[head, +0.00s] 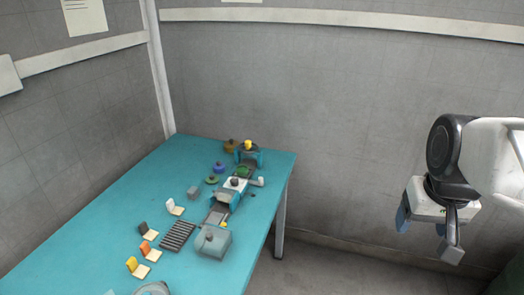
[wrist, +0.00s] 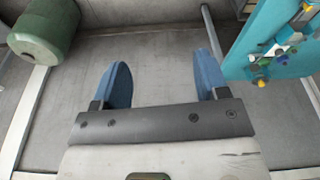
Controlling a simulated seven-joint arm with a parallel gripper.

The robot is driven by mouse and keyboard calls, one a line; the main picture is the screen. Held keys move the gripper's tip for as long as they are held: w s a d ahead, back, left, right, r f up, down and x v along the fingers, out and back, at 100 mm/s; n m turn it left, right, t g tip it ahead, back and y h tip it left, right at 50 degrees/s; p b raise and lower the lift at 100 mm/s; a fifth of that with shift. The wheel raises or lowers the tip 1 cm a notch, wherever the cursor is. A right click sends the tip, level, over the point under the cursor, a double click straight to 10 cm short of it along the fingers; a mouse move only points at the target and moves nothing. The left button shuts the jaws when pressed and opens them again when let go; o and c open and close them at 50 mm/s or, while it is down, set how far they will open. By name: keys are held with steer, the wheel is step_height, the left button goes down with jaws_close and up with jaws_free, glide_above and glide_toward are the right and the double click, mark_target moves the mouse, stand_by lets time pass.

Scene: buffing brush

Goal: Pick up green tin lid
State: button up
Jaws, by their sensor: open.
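A small green round lid (head: 212,179) with a knob lies on the teal table, left of the machine line. Another green round piece (head: 243,171) sits in the machine line under the blue arch; which one is the tin lid I cannot tell for certain. My gripper (head: 427,233) hangs far to the right of the table, well away from both. In the wrist view my gripper (wrist: 164,76) shows two blue fingers spread apart with nothing between them. The lid cannot be made out in the wrist view.
The teal table (head: 110,220) carries a blue knobbed piece (head: 218,167), a brown pot (head: 230,146), a grey box (head: 213,242), a black roller rack (head: 178,236) and several small stands. A green cylinder (wrist: 42,28) shows in the wrist view. Open floor lies between table and gripper.

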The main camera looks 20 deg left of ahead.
steer(key=w+a+r+n, duration=0.1)
steer(key=w+a+n, duration=0.1)
steer(key=w+a, duration=0.55)
steer(key=w+a+r+n, duration=0.1)
steer(key=w+a, duration=0.3)
steer(key=w, duration=0.6)
steer(key=w+a+f+n+g, duration=0.1)
steer(key=w+a+f+n, duration=0.3)
steer(key=w+a, duration=1.05)
steer(key=n+g, duration=0.1)
steer(key=n, duration=0.4)
glide_above(212, 178)
steer(key=w, duration=0.1)
step_height(212, 178, down, 24)
steer(key=shift+w+r, duration=0.1)
steer(key=shift+a+f, duration=0.3)
steer(key=shift+a, duration=0.1)
steer(key=shift+f, duration=0.1)
steer(key=shift+f, duration=1.15)
steer(key=shift+f, duration=0.15)
